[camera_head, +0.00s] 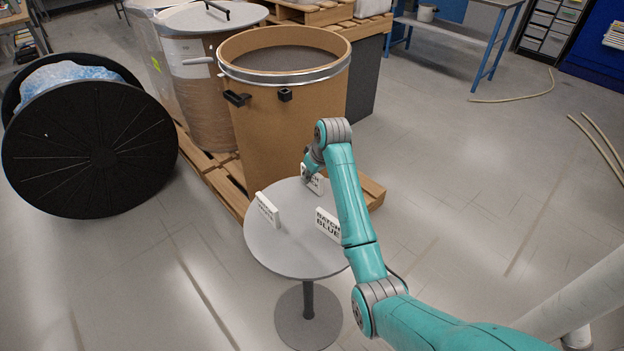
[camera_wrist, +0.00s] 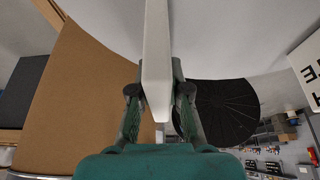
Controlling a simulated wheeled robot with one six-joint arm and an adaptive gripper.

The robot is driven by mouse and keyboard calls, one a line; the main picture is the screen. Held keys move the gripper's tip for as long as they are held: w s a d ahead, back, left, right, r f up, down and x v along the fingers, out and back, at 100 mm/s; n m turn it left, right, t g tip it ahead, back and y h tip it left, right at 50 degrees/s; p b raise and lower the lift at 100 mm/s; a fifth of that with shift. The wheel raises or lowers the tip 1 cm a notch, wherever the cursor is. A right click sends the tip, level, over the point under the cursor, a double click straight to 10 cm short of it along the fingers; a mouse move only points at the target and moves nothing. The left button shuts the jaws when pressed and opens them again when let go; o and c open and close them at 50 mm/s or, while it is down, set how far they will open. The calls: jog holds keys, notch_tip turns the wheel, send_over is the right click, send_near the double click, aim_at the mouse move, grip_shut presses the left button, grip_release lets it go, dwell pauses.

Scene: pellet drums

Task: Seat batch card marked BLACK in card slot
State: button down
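My gripper (camera_head: 309,172) is at the far side of a small round grey table (camera_head: 280,255). Its fingers are on both sides of a white batch card (camera_head: 314,186), whose lettering is partly hidden, so I cannot read its colour word. In the wrist view the card (camera_wrist: 157,60) is edge-on between the fingertips, which appear to press on it. I cannot tell whether it touches the table. The BLUE card (camera_head: 328,224) stands at the table's right. Another card (camera_head: 267,209), its word too small to read, stands at the left. The drum has black fittings (camera_head: 237,98); I cannot make out which is the slot.
The open brown drum (camera_head: 290,130) stands on a wooden pallet (camera_head: 232,190) just behind the table. A lidded drum (camera_head: 205,95) is behind it. A large black reel (camera_head: 90,150) stands at the left. Floor right of my arm is mostly clear, with hoses (camera_head: 600,150) farther off.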

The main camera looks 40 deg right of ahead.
jog(key=shift+r, duration=0.1)
notch_tip(320, 180, up, 10)
jog(key=shift+r, duration=0.15)
dwell(0.5)
